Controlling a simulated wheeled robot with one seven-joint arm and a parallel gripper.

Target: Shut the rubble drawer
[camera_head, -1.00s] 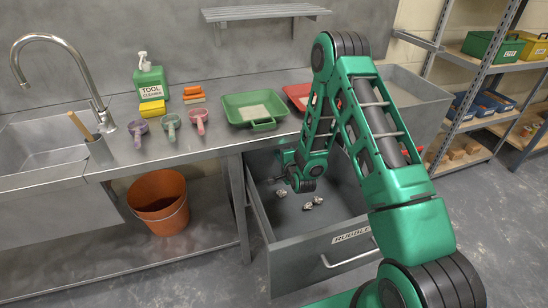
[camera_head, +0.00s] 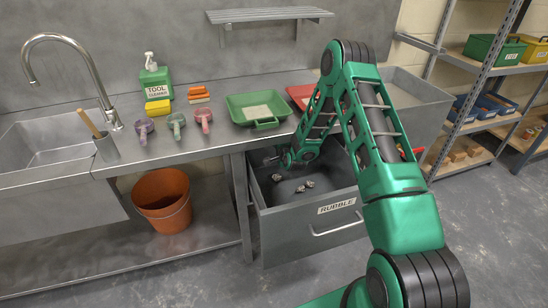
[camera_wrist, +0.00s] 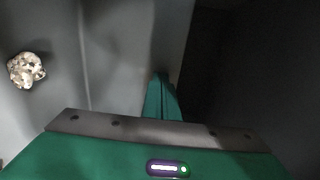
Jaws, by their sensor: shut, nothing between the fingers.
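The rubble drawer (camera_head: 280,232) is a grey metal drawer under the bench. It stands partly open, with a RUBBLE label and a bar handle (camera_head: 338,226) on its front. Small rubble pieces (camera_head: 308,184) lie on its floor, and one pale lump of rubble (camera_wrist: 26,70) shows at the left in the wrist view. My gripper (camera_wrist: 161,88) is shut and empty. In the head view it is low at the back of the drawer's opening, partly hidden by my arm. I cannot tell whether it touches a drawer wall.
The bench above holds a green tray (camera_head: 257,110), a red tray (camera_head: 300,95), several scoops and a cleaner bottle (camera_head: 155,78). An orange bucket (camera_head: 162,200) stands on the low shelf at left. The floor before the drawer is clear; shelving (camera_head: 465,120) stands at right.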

